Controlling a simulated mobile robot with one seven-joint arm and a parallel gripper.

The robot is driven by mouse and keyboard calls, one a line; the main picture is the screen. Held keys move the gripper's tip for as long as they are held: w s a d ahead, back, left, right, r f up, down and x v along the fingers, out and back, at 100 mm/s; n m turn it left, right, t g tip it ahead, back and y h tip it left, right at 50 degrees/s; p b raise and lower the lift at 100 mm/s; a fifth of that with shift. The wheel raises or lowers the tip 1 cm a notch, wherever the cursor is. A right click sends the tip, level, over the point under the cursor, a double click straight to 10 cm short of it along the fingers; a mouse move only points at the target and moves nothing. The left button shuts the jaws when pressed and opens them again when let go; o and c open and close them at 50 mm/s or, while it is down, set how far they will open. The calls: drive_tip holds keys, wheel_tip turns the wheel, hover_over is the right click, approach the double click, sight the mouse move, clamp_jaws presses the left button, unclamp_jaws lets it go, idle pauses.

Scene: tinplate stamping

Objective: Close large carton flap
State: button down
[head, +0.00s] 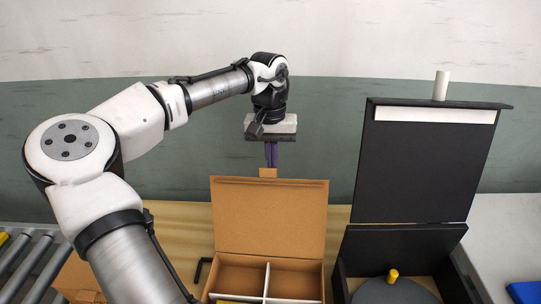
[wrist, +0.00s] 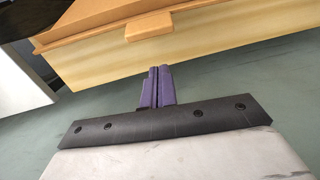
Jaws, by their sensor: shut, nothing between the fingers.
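A brown carton (head: 213,262) with white dividers stands open on the wooden table. Its large flap (head: 268,215) stands up at the back, with a small tab (head: 268,173) on its top edge. The flap's edge and tab (wrist: 148,25) also show at the top of the wrist view. My gripper (head: 271,163) is shut and empty, its purple fingers pointing down just behind and above the tab. In the wrist view the fingers (wrist: 158,72) are together, with a visible gap to the tab. The carton's interior is partly cut off by the lower picture edge.
A black box with a raised lid (head: 415,160) stands to the right, holding a grey disc (head: 397,291) with a yellow knob (head: 393,275). A black hex key (head: 200,272) lies left of the carton. A roller conveyor (head: 30,262) is at far left. A blue item (head: 525,292) is at far right.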

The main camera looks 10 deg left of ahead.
drive_tip(key=s, duration=0.1)
drive_tip(key=s+r, duration=0.1)
drive_tip(key=s+p, duration=0.1)
drive_tip(key=shift+s+d+r, duration=0.15)
drive_tip(key=shift+s+r, duration=0.15)
drive_tip(key=shift+r, duration=0.05)
